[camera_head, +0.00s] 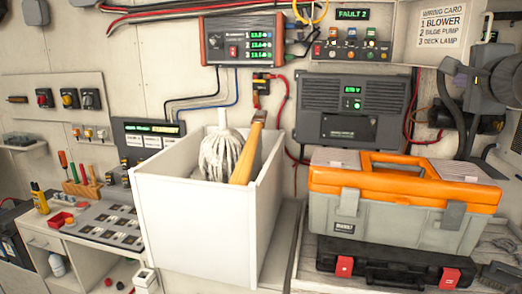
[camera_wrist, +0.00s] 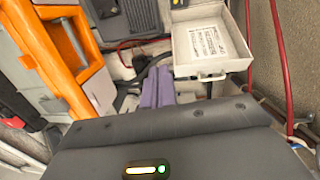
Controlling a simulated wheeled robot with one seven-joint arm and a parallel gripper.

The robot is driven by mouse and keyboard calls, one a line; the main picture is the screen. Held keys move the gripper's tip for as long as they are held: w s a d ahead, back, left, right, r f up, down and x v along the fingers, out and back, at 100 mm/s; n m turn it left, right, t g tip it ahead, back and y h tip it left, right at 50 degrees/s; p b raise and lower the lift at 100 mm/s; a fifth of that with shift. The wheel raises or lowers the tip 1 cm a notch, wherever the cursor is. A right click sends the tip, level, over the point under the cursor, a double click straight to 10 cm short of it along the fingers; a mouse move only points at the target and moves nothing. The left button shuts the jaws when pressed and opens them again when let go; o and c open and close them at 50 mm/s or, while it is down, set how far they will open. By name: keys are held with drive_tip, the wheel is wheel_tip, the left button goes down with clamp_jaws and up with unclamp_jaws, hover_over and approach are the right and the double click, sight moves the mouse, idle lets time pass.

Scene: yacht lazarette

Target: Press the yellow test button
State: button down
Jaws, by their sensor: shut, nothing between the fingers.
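No button marked as a test button is readable. Another yellow round control (camera_head: 68,99) is on the left wall panel. No yellow button is clear in the wrist view.
An orange-lidded toolbox (camera_head: 400,187) stands on a black case at right, below my gripper. A white bin (camera_head: 190,218) with a mop and wooden handle stands mid-bench. A dark grey wall unit (camera_head: 352,108) is left of my gripper. An open white box (camera_wrist: 211,62) with a printed card is ahead.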

drive_tip(key=w+a+f+n+g+y, duration=0.1)
drive_tip(key=a+f+n+g, duration=0.2)
drive_tip(key=f, duration=0.7)
drive_tip(key=w+a+f+n+g+y, duration=0.15)
drive_tip(key=a+f, duration=0.35)
drive_tip(key=f, duration=0.5)
drive_tip(key=a+f+n+g+y, duration=0.1)
drive_tip(key=a+f+n+g, duration=0.25)
drive_tip(key=f, duration=0.65)
drive_tip(key=s+a+f+n+g, duration=0.3)
drive_tip(key=s+a+f+n, duration=0.3)
drive_tip(key=s+f, duration=0.3)
drive_tip(key=s+a+f+n+g, duration=0.3)
drive_tip(key=s+a+f+n, duration=0.3)
drive_tip(key=f, duration=0.8)
drive_tip(key=s+a, duration=0.1)
drive_tip(key=s, duration=0.2)
drive_tip(key=shift+a, duration=0.2)
